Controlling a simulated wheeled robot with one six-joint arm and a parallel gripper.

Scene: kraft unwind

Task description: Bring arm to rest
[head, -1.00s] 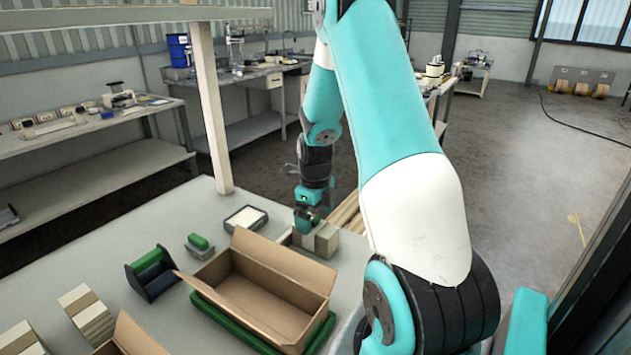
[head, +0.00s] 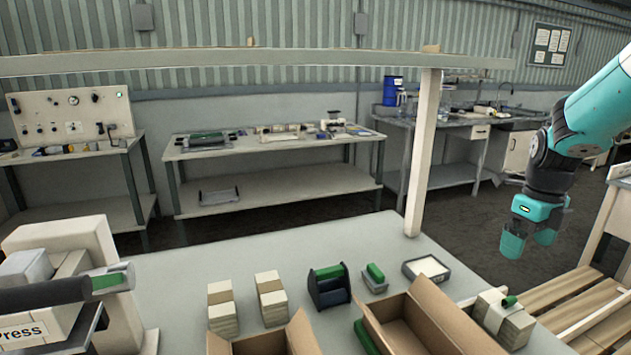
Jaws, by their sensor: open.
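My teal and black arm comes in from the right edge. My gripper (head: 530,246) hangs in the air with its fingers apart and nothing between them. It appears higher than the banded stack (head: 503,318) at the table's right side, clear of it. A small green item (head: 509,301) rests on that stack. An open cardboard box (head: 425,315) stands just left of the stack.
On the table (head: 385,248) are two banded stacks (head: 221,308), a dark holder with a green roll (head: 329,286), a green-topped block (head: 375,277) and a white-filled tray (head: 426,269). A post (head: 423,150) rises behind. A wooden pallet (head: 580,300) lies right.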

